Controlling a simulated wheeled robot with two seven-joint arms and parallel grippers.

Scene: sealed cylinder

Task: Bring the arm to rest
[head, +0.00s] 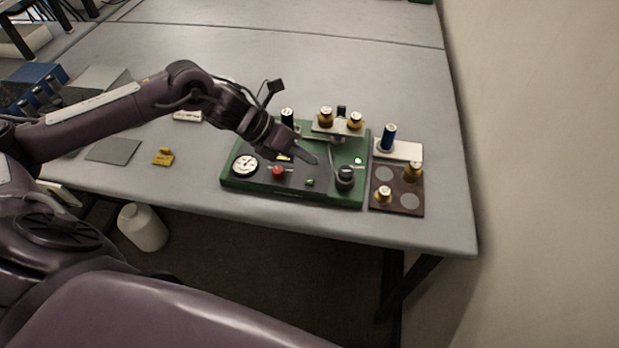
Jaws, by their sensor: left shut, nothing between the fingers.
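My left arm (120,105) comes in from the left and reaches over the table. My left gripper (312,158) is shut and empty. It is over the green device (228,181), in front of part of its dark panel. The panel carries a white dial gauge (245,164), a red button (278,171), a small green button (310,182) and a black knob (346,176). A green light (358,160) glows at the right. I cannot tell whether the fingertips touch the panel. My right gripper is not in view.
Brass-topped cylinders (326,117) stand on a raised holder at the device's back. A yellow piece (163,157) lies left. The table's back (350,60) is clear.

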